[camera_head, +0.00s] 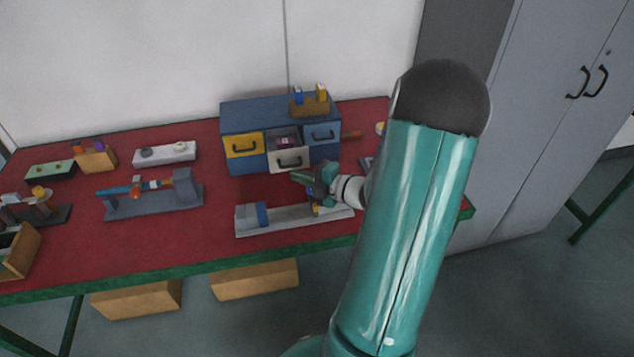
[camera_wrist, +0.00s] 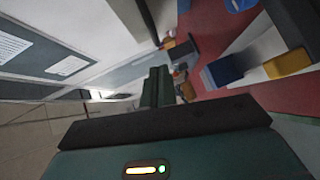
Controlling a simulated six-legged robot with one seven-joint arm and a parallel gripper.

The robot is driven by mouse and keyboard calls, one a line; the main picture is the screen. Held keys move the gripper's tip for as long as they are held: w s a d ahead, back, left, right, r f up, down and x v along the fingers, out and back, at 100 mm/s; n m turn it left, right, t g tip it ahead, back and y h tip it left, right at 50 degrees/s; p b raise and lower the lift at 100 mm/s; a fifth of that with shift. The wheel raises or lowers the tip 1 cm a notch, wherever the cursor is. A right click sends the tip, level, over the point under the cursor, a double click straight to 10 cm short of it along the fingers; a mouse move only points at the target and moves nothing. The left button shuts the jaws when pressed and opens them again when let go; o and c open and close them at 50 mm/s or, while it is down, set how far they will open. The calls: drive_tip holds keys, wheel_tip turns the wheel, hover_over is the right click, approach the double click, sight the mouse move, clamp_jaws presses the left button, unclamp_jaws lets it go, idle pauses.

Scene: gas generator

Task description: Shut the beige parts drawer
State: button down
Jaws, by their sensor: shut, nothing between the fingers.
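The beige parts drawer (camera_head: 290,161) is the middle drawer of a blue drawer cabinet (camera_head: 249,118) at the back of the table. It stands pulled out, and small dark and pink items show inside it. My gripper (camera_head: 300,178) is shut and empty, just in front of and slightly below the right side of the drawer front. I cannot tell whether it touches the drawer. In the wrist view, the shut fingers (camera_wrist: 156,85) show in the middle. The drawer cannot be made out clearly there.
A yellow drawer (camera_head: 243,146) and a blue drawer (camera_head: 322,134) flank it. A small bin (camera_head: 310,105) stands on the cabinet. A grey rail fixture (camera_head: 285,222) lies below my gripper; its blue block (camera_wrist: 222,72) shows in the wrist view. A vise-like fixture (camera_head: 150,200) stands left.

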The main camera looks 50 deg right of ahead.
sight(287, 145)
drive_tip(key=shift+w+d+f, duration=0.2)
drive_tip(key=shift+w+d, duration=0.3)
drive_tip(key=shift+w, duration=0.15)
drive_tip(key=shift+w+d+f, duration=0.15)
drive_tip(key=shift+w+d, duration=0.3)
drive_tip(key=shift+w, duration=0.15)
drive_tip(key=shift+d, duration=0.1)
drive_tip(key=w+d, duration=0.1)
drive_tip(key=w, duration=0.1)
drive_tip(key=w+d, duration=0.2)
drive_tip(key=w, duration=0.1)
drive_tip(key=w+d, duration=0.2)
drive_tip(key=w, duration=0.1)
drive_tip(key=shift+w+d, duration=0.1)
drive_tip(key=shift+d, duration=0.1)
drive_tip(key=shift+w+d+r, duration=0.15)
drive_tip(key=shift+w+d, duration=0.1)
